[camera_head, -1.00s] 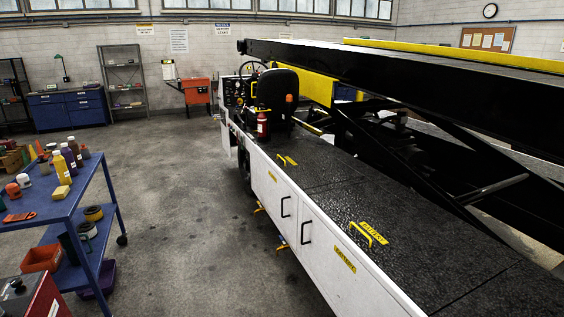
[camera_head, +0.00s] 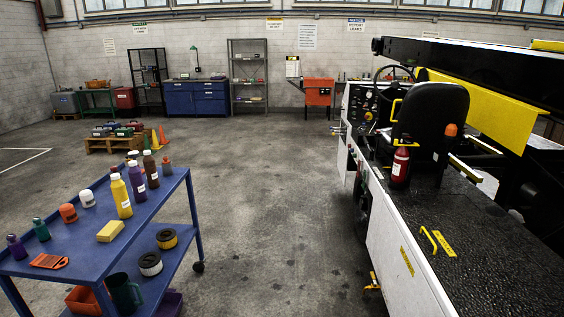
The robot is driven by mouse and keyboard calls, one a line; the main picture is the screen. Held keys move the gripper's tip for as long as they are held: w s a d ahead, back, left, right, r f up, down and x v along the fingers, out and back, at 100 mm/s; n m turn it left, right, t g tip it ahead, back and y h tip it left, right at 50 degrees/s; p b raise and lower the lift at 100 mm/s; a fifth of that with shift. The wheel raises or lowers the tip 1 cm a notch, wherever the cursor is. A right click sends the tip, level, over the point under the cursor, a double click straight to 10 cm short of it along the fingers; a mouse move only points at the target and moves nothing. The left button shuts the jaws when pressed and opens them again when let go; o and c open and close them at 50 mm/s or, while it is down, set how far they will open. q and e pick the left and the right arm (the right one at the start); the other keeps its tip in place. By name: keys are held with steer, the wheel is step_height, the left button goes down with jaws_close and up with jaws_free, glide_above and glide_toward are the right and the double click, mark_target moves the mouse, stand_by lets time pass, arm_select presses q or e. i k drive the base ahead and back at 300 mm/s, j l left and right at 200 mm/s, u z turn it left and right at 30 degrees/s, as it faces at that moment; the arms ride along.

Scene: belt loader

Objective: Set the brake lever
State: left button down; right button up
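The belt loader (camera_head: 405,250) stands on the right, with its white side, black deck and raised black conveyor boom. Its driver's station has a black seat (camera_head: 432,118), a steering wheel (camera_head: 394,74) and a dark control panel (camera_head: 362,103) with several small knobs and gauges. I cannot make out which part is the brake lever; the seat and a red extinguisher (camera_head: 400,166) cover part of the station. Neither of my grippers is in view.
A blue cart (camera_head: 80,228) with bottles, a yellow sponge and filters stands at the left front. Open concrete floor (camera_head: 270,190) lies between cart and loader. A pallet (camera_head: 110,144), cones, a blue cabinet (camera_head: 196,98) and an orange cabinet (camera_head: 319,92) are farther back.

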mark_target(368, 145)
steer(key=i, duration=0.8)
steer(key=i+j+z, duration=0.1)
steer(key=i, duration=0.7)
steer(key=i+j, duration=0.15)
steer(key=i, duration=0.65)
steer(key=i+l+z, duration=0.15)
steer(key=i+z, duration=0.15)
steer(key=i, duration=0.3)
steer(key=i+z, duration=0.25)
steer(key=i, duration=0.3)
steer(key=i+j+z, duration=0.1)
steer(key=i+z, duration=0.2)
steer(key=i, duration=0.3)
steer(key=i+j+z, duration=0.3)
steer(key=i, duration=0.3)
steer(key=i+z, duration=0.15)
steer(key=i, duration=0.4)
